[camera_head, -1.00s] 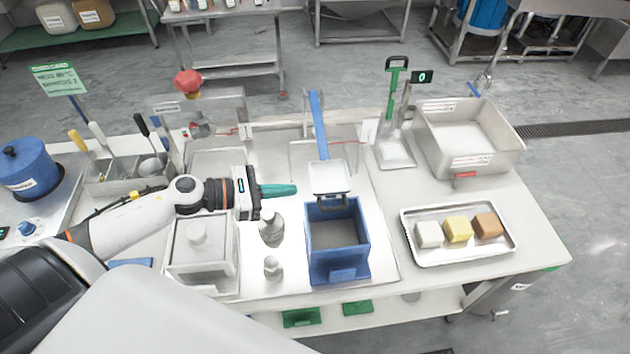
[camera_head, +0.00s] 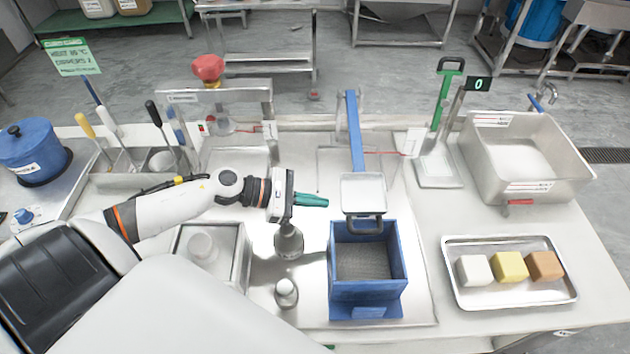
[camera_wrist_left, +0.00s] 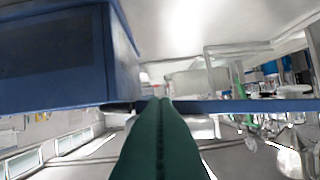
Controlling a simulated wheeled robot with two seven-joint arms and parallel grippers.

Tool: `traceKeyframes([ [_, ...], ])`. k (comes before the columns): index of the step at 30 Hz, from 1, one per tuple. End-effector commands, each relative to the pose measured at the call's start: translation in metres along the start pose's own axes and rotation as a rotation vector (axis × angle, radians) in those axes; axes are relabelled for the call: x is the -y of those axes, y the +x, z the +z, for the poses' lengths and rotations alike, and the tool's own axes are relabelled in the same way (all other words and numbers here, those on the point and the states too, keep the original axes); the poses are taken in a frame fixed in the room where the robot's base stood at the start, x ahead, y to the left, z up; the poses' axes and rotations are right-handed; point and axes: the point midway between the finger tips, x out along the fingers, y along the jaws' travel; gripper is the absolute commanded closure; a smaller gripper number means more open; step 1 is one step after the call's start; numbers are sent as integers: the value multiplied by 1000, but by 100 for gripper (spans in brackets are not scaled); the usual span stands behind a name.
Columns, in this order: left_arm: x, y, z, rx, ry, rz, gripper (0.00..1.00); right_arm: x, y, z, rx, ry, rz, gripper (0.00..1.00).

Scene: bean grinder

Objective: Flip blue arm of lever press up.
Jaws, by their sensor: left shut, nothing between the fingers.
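The lever press has a blue open-topped box (camera_head: 368,287) at the front right of centre. Its blue arm (camera_head: 354,130) reaches back from the pale press plate (camera_head: 363,190) behind the box, with a dark loop handle (camera_head: 364,226) at the plate's front. My left gripper (camera_head: 326,202) is shut and empty, its green fingers pointing right, just left of the plate with a small gap in the head view. In the left wrist view, the shut fingers (camera_wrist_left: 160,110) point toward the blue arm (camera_wrist_left: 245,106), with the blue box (camera_wrist_left: 60,50) at upper left; contact is unclear. My right gripper is out of view.
A steel tray (camera_head: 460,291) holds three blocks at right. A large metal bin (camera_head: 580,170) stands behind it. A green-handled tool (camera_head: 444,95) stands right of the blue arm.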

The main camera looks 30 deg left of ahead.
Motion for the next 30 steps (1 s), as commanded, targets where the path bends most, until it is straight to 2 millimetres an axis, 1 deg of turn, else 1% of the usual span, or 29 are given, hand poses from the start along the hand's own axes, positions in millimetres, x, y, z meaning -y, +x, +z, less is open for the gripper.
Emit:
traceKeyframes([
  [1,2,9,-5,-5,-1,-2,100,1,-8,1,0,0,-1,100],
  [6,2,41,-5,-5,-3,-3,100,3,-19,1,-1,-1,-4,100],
  [9,1,55,-4,-3,-3,-2,100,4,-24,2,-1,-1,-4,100],
  [12,1,65,-2,-2,-3,-2,100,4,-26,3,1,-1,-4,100],
  [18,0,73,0,0,-2,0,100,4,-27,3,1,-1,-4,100],
  [26,0,72,0,0,-2,0,100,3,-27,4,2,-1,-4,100],
  [30,1,69,-4,1,-11,3,100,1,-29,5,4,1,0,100],
])
